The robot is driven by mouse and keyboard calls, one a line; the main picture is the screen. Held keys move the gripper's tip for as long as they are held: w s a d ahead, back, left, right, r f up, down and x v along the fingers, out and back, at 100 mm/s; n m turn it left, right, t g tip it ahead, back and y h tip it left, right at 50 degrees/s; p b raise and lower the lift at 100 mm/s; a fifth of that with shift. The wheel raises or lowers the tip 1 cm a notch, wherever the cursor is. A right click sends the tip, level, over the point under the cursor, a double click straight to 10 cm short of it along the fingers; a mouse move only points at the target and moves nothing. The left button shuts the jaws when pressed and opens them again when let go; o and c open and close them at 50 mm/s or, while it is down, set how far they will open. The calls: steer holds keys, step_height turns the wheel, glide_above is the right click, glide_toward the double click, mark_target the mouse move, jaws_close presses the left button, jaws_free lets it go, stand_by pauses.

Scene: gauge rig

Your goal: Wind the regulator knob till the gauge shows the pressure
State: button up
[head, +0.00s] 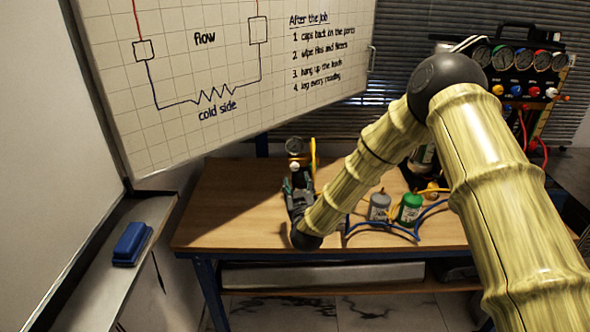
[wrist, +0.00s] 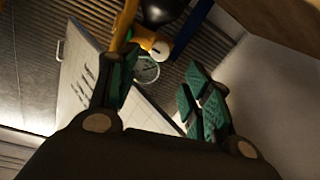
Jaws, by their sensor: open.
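The gauge (head: 294,146), round with a pale dial, stands at the back of the wooden bench beside a yellow upright (head: 313,155). In the wrist view the gauge (wrist: 146,70) shows between my fingers, farther off; its reading is too small to tell. A brass-orange fitting with a white round end (wrist: 162,49) is just above it, and a dark rounded part (wrist: 162,10) is at the top edge. I cannot tell which is the regulator knob. My gripper (head: 296,178) is in front of the rig, just below the gauge. Its green-padded fingers (wrist: 162,72) are apart, with nothing clearly held.
Grey (head: 379,207) and green (head: 410,208) canisters with blue hoses stand right of my gripper on the bench (head: 235,205). A manifold panel with several gauges (head: 525,75) is at the back right. A whiteboard (head: 220,75) hangs behind. The bench's left part is clear.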

mark_target(295, 169)
steer(key=w+p, duration=0.1)
steer(key=w, duration=0.2)
steer(key=w+p, duration=0.1)
steer(key=w, duration=0.2)
steer(key=w+p, duration=0.1)
steer(key=w, duration=0.2)
steer(key=shift+w+a, duration=0.15)
steer(key=shift+a, duration=0.25)
steer(key=shift+c, duration=0.3)
steer(key=shift+f, duration=0.15)
steer(key=c, duration=1)
